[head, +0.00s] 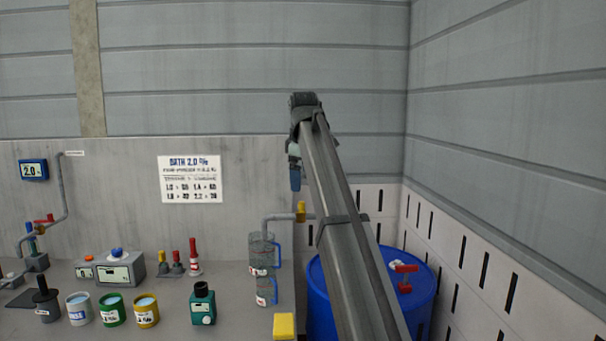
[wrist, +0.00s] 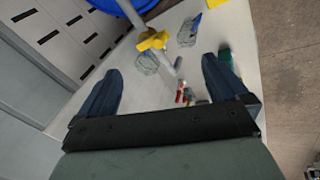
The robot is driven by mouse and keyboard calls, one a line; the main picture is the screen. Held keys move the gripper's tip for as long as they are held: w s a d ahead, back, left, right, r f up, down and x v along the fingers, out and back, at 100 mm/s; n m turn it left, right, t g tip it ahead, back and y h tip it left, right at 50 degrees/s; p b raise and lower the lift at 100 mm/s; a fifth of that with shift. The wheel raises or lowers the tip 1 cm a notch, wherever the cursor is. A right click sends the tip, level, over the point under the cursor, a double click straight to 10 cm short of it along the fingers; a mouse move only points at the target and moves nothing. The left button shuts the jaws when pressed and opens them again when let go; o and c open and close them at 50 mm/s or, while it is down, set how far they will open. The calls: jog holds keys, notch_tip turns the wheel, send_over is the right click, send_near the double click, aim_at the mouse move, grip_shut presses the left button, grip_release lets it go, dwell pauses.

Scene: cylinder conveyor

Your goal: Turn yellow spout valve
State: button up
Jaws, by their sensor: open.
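The yellow spout valve (head: 301,211) sits on a grey pipe spout (head: 279,217) at the right end of the counter, near the blue barrel (head: 320,300). In the wrist view, the yellow valve (wrist: 153,41) shows beyond my fingertips, between and ahead of them. My gripper (head: 295,182) is above and slightly left of the valve in the head view, apart from it. In the wrist view, the two dark blue fingers of my gripper (wrist: 162,68) are wide apart with nothing between them.
Two clear jugs, an upper one (head: 262,250) and a lower one (head: 266,291), stand by the spout. A yellow block (head: 284,326) is at the counter's edge. A red valve (head: 404,278) is on the barrel top. Several cans and boxes fill the counter's left.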

aim_at(302, 202)
jog(key=shift+x, duration=5.45)
jog(key=shift+w+r, duration=0.1)
jog(key=c, duration=1.7)
jog(key=o, duration=0.4)
jog(key=shift+w+d, duration=0.1)
